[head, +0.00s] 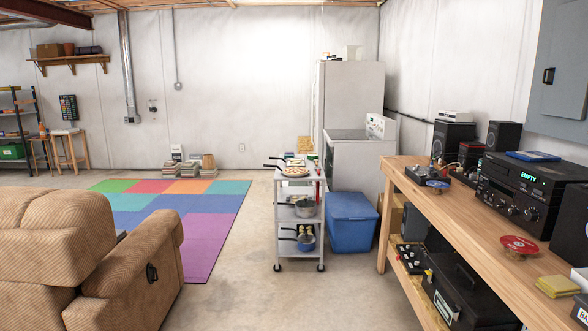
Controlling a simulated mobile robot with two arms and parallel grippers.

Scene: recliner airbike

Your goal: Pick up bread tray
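A white rolling cart (281,211) stands mid-room, some way ahead of me. On its top shelf lies a round tan item (295,171) that looks like bread or a pie, with dark-handled pans (275,165) behind it. They are too small to tell whether one of them is the bread tray. No other bread tray can be made out. Neither of my grippers is in view.
A recliner (110,262) fills the near left. A wooden workbench (455,222) with stereo gear runs along the right. A blue cooler (352,222) stands right of the cart. Bare floor (240,295) lies open between recliner and workbench, with colored mats (180,210) beyond.

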